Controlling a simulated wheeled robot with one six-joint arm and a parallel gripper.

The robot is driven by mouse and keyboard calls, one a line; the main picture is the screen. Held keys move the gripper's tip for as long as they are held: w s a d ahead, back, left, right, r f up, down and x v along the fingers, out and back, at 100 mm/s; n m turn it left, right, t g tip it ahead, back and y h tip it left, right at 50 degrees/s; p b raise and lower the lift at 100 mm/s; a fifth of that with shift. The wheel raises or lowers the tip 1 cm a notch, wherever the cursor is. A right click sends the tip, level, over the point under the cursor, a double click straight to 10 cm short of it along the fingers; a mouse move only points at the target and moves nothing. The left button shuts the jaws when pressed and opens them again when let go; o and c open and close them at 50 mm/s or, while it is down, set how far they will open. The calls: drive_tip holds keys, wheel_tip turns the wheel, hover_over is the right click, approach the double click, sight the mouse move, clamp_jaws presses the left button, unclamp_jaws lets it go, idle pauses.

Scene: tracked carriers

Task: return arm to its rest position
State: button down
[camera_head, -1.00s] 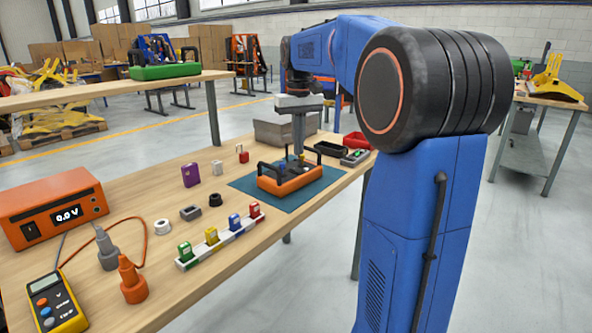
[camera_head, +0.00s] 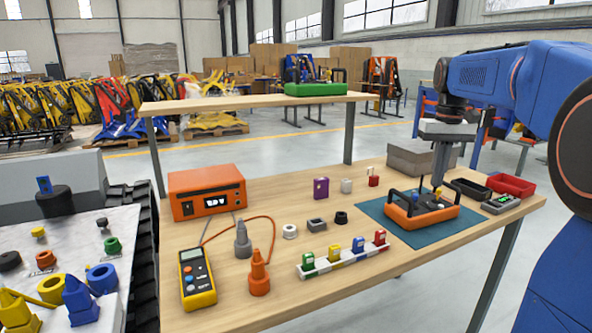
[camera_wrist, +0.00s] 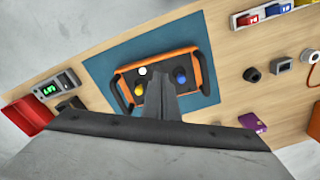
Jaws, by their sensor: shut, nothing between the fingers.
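My gripper (camera_head: 438,179) is shut and empty. In the head view it points down above the orange carrier (camera_head: 421,218) with black handles, which sits on a blue-green mat (camera_head: 383,219) on the workbench. In the wrist view the shut fingers (camera_wrist: 157,75) cover part of the carrier (camera_wrist: 206,77). A yellow piece (camera_wrist: 138,88), a blue piece (camera_wrist: 180,76) and a white round piece (camera_wrist: 142,71) show in it beside the fingers. My blue arm reaches in from the right of the head view, bent at the elbow.
A grey box (camera_head: 408,163) stands behind the gripper. A black bin (camera_head: 470,189) and red bin (camera_head: 511,185) lie to its right. A rail with coloured blocks (camera_head: 343,261), an orange power supply (camera_head: 207,192) and a multimeter (camera_head: 197,278) are on the left. A shelf (camera_head: 240,105) rises behind.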

drive_tip(key=s+a+f+n+t, duration=0.1)
drive_tip(key=s+a+f, duration=0.2)
drive_tip(key=s+a, duration=0.3)
drive_tip(key=s+a+f+t, duration=0.1)
drive_tip(key=s+a+f, duration=0.25)
drive_tip(key=s, duration=0.55)
drive_tip(key=s+a+f+n+t, duration=0.1)
drive_tip(key=s+a+f, duration=0.4)
drive_tip(key=s+f, duration=0.7)
drive_tip(key=shift+s+a+f+t, duration=0.2)
drive_tip(key=shift+s+f+t, duration=0.15)
drive_tip(key=shift+s+t, duration=0.65)
drive_tip(key=shift+s, duration=0.15)
